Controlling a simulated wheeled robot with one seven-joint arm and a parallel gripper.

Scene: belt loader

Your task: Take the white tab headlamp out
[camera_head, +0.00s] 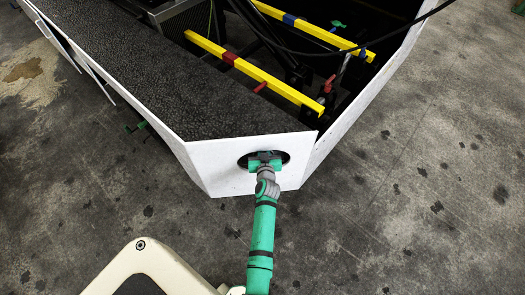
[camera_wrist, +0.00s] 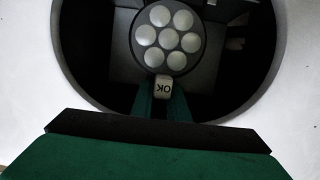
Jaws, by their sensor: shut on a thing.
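The headlamp (camera_wrist: 167,38) is a round dark disc with several pale lenses, seen in the wrist view inside a dark round opening (camera_wrist: 88,60). A white tab (camera_wrist: 162,87) with the letters "OK" upside down sticks out from its lower edge. My gripper (camera_wrist: 160,100) reaches into the opening, its green fingers shut on the tab. In the head view, my gripper (camera_head: 265,161) is at the round opening (camera_head: 285,158) in the white front panel, and hides the headlamp there.
The white front panel (camera_head: 225,172) surrounds the opening closely. Above it is a black textured deck (camera_head: 180,90). To the right is an open bay with yellow bars (camera_head: 262,78) and a black cable. The concrete floor (camera_head: 420,200) at right is clear.

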